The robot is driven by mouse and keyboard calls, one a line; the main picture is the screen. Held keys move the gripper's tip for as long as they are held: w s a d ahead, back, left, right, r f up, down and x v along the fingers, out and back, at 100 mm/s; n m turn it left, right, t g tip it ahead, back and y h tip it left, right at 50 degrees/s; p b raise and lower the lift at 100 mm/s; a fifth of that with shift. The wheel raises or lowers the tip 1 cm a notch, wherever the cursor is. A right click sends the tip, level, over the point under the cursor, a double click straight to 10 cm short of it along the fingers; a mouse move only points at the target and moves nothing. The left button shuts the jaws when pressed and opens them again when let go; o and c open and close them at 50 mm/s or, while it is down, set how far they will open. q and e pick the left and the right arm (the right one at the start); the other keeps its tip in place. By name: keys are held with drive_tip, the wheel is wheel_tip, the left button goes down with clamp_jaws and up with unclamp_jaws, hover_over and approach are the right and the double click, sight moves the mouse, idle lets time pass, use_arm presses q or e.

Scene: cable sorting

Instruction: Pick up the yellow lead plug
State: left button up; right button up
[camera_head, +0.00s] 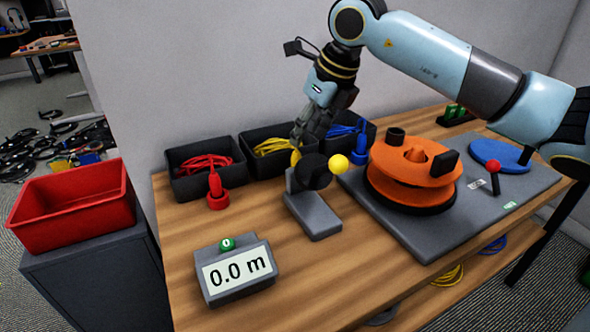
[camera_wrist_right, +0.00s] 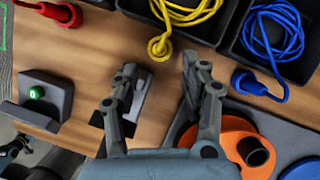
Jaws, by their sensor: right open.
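The yellow lead plug (camera_wrist_right: 160,47) stands at the front edge of the middle black bin, its cable running back into the bin. In the head view only a sliver of the yellow plug (camera_head: 296,157) shows, behind my gripper and a black wheel. My right gripper (camera_head: 303,133) is open and points down over the middle bin's front. In the right wrist view its two fingers (camera_wrist_right: 160,68) are spread and empty, with the plug just past the fingertips, between them in the picture. My left gripper is not in view.
A red plug (camera_head: 217,192) stands left and a blue plug (camera_head: 359,152) right, before their bins. A grey device (camera_head: 313,215) with black wheel and yellow knob (camera_head: 338,163) stands in front. An orange reel (camera_head: 410,175) is at right, a 0.0 m display (camera_head: 236,274) front left.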

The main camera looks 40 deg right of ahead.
sight(297, 152)
drive_tip(key=x, duration=0.5)
drive_tip(key=shift+w+f+b, duration=0.25)
drive_tip(key=shift+f+b, duration=0.05)
clamp_jaws()
